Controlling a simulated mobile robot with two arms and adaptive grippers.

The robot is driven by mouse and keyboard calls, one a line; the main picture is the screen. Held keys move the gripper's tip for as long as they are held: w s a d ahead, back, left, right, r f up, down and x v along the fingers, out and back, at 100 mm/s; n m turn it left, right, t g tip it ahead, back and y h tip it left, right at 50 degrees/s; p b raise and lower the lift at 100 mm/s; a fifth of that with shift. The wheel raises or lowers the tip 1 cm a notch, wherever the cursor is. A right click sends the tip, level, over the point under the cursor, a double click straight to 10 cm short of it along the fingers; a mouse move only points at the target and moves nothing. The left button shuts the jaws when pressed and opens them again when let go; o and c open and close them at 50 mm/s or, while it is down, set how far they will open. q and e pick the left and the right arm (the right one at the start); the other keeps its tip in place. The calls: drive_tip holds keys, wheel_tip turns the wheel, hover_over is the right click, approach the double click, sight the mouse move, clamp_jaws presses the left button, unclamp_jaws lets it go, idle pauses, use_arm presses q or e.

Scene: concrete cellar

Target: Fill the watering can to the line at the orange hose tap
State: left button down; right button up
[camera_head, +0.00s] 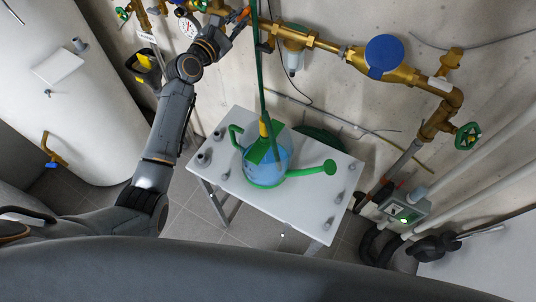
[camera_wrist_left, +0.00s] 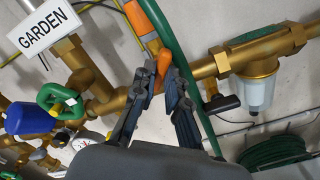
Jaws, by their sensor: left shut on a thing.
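The watering can (camera_head: 265,170) has a see-through bluish body, a green handle and a long green spout pointing right. It stands upright on a white table (camera_head: 310,212). A green hose (camera_head: 260,75) hangs down to it, with a yellow piece (camera_head: 264,129) over its top opening. I cannot make out the fill line or the water level. My left gripper (camera_head: 238,24) is up at the brass pipe. In the left wrist view its fingers (camera_wrist_left: 158,80) are shut on the orange tap handle (camera_wrist_left: 163,64). My right gripper is out of view.
A "GARDEN" sign (camera_wrist_left: 43,29) and a green-handled valve (camera_wrist_left: 60,100) are close to the left gripper. A clear filter bowl (camera_wrist_left: 259,92) hangs from the brass pipe. A blue-capped fitting (camera_head: 384,54) is further right. Small grey pegs (camera_head: 204,157) stand on the table.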

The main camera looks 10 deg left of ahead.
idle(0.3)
use_arm(q)
drive_tip(key=m+b, duration=0.1)
drive_tip(key=m, duration=0.1)
drive_tip(key=shift+f+m, duration=0.2)
drive_tip(key=shift+m, duration=0.2)
drive_tip(key=shift+r+m, duration=0.15)
drive_tip(key=shift+m, duration=0.45)
drive_tip(key=shift+m+b, duration=0.7)
drive_tip(key=shift+m, duration=1.3)
drive_tip(key=shift+m+b, duration=0.3)
drive_tip(key=shift+m, duration=0.5)
